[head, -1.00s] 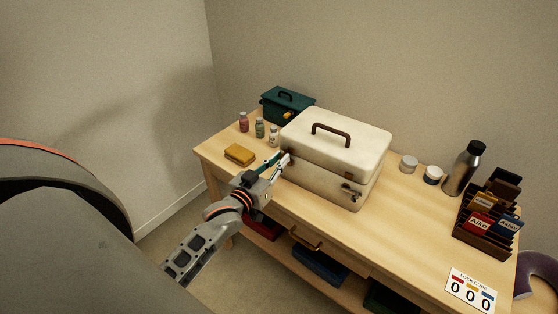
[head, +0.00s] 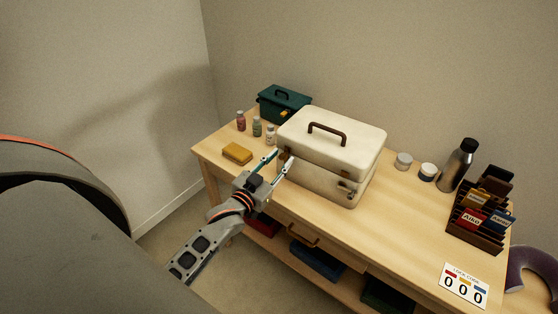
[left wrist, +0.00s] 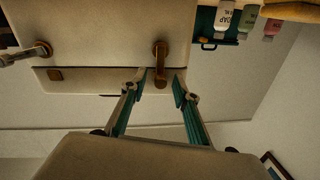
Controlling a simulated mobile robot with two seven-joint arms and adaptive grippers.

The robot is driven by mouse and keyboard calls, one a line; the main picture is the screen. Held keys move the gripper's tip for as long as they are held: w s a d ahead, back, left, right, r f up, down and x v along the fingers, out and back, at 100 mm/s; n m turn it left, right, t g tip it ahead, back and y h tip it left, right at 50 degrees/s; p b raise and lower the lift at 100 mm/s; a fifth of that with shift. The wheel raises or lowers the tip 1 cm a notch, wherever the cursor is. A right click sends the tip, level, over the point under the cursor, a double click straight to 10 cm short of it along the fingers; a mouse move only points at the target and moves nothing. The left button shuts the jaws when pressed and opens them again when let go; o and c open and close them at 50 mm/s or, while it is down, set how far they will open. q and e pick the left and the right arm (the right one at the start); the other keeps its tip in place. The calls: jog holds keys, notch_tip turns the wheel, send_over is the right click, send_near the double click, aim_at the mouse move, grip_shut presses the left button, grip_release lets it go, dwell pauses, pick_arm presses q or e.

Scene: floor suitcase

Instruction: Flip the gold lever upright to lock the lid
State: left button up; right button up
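The cream case (head: 345,130) stands on the wooden table with its lid down and a brown handle on top. The gold lever (left wrist: 160,66) shows in the left wrist view on the case's face, its arm pointing down in that picture. In the head view I cannot make it out clearly beside the fingers. My left gripper (head: 281,160) is at the case's left front, open and empty. In the left wrist view its teal fingertips (left wrist: 161,88) stand apart on either side of the lever's end, with no clear contact. My right gripper is out of view.
A silver latch (head: 347,190) is on the case's right part. A teal box (head: 284,104), small bottles (head: 257,128) and a yellow sponge (head: 237,153) are at left. Jars, a dark flask (head: 458,165), a card rack (head: 480,217) and a code card (head: 465,285) are at right.

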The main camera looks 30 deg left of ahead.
pick_arm(q)
jog(key=shift+s, duration=0.4)
jog(key=s, duration=1.1)
jog(key=shift+d, duration=0.15)
jog(key=shift+s+f, duration=0.1)
jog(key=s+d+f+m+g+h, duration=0.1)
jog(key=s+d+f+g, duration=0.2)
jog(key=s+d+f, duration=0.3)
jog(key=s+d+f+m+g+h, duration=0.1)
jog(key=s+d+f+g, duration=0.3)
jog(key=d+f, duration=0.5)
notch_tip(320, 180, down, 5)
jog(key=shift+s+d+f+m+h, duration=0.1)
jog(key=shift+s+d+m+h, duration=0.2)
jog(key=shift+s+h, duration=0.45)
jog(key=shift+s, duration=0.1)
